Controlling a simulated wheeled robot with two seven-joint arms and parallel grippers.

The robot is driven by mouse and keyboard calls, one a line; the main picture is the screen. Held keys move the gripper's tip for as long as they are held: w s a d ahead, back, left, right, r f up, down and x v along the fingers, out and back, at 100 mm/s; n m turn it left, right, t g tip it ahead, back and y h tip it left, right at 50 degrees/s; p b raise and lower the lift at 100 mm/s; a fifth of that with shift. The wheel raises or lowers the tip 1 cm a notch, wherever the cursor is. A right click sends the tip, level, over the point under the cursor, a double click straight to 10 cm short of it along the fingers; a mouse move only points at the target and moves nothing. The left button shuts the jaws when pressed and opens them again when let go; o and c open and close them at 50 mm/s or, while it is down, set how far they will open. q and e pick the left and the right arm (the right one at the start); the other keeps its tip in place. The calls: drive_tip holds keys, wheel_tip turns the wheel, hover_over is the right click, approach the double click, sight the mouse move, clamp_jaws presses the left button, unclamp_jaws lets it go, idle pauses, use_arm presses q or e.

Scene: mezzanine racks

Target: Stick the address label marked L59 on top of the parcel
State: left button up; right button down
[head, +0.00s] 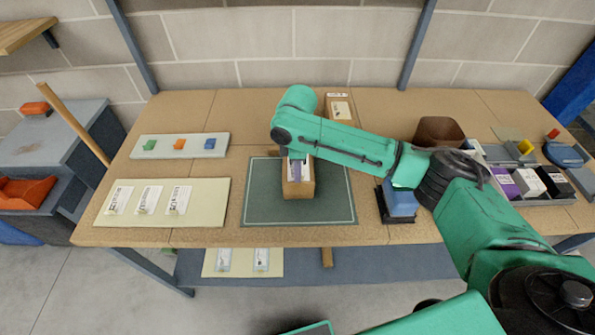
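A brown cardboard parcel (299,191) sits on the dark green mat (335,209) in the middle of the table. My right gripper (297,172) points down over the parcel's top. White and purple patches show at its tip, but I cannot tell whether they are fingers, a label or markings on the parcel. Whether the fingers touch the parcel is unclear. A cream sheet (210,212) at the left carries three white labels: left (119,200), middle (149,200) and right (179,200). Their print is too small to read. My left gripper is not in view.
A pale tray (188,155) with three small coloured pieces lies behind the sheet. Another carton (340,107) stands at the back. A brown bin (438,131), a blue block (401,201) and a tray of boxes (530,183) fill the right. A lower shelf (375,265) runs underneath.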

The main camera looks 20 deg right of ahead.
drive_tip(key=shift+s+f+p, duration=0.1)
drive_tip(key=shift+f+p, duration=0.05)
drive_tip(key=shift+p, duration=0.35)
idle(0.8)
drive_tip(key=c, duration=0.7)
unclamp_jaws()
wheel_tip(320, 180, up, 5)
drive_tip(key=p, duration=0.5)
drive_tip(key=shift+p, duration=0.35)
drive_tip(key=shift+r, duration=1.05)
